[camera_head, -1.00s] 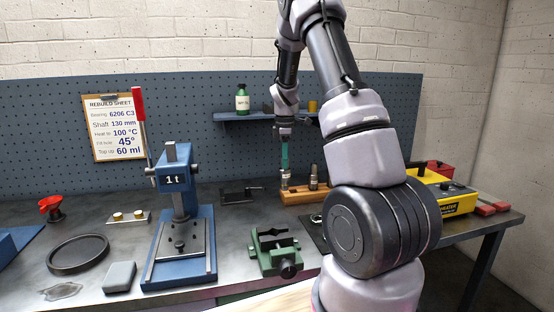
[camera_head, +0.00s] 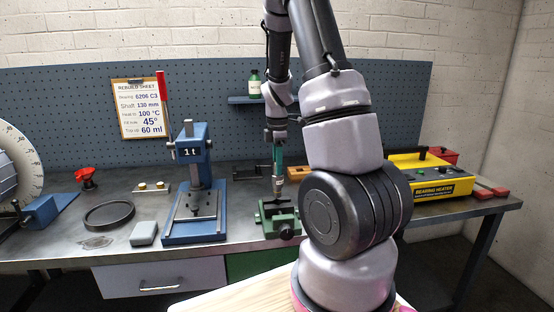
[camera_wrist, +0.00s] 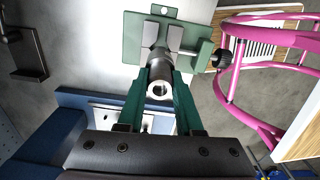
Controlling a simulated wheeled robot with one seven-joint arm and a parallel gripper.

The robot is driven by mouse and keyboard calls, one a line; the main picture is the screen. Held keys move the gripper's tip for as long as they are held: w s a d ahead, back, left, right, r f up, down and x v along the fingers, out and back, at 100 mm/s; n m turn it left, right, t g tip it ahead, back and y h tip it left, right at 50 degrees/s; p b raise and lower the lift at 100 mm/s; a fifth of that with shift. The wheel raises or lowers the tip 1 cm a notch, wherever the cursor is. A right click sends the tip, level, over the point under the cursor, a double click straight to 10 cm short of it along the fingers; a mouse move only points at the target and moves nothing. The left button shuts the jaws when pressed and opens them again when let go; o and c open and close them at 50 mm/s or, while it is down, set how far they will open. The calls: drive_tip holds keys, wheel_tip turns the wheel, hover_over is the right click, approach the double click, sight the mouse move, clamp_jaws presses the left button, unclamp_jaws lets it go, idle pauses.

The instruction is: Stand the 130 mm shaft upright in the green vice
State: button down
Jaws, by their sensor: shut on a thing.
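The shaft (camera_head: 278,190) is a metal, stepped cylinder held upright in my gripper (camera_head: 277,174), whose green fingers are shut on it. The green vice (camera_head: 287,228) stands on the bench directly below, right of the blue press. In the wrist view the shaft (camera_wrist: 158,70) lies between the fingertips of my gripper (camera_wrist: 160,88), its hollow end facing the camera. The vice (camera_wrist: 195,62) shows beyond it, with the shaft's far end over the jaws. I cannot tell whether that end is inside the jaw gap or just above it.
The blue press (camera_head: 195,228) stands close left of the vice. The yellow bearing heater (camera_head: 430,178) is to the right. A black ring tray (camera_head: 109,215) and grey block (camera_head: 143,233) lie left.

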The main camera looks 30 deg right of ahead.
sight(278, 180)
drive_tip(key=shift+f, duration=0.5)
drive_tip(key=shift+f, duration=0.1)
idle(0.8)
drive_tip(key=shift+f, duration=2.25)
drive_tip(key=c, duration=0.5)
unclamp_jaws()
drive_tip(key=shift+f, duration=0.1)
drive_tip(key=shift+c, duration=0.4)
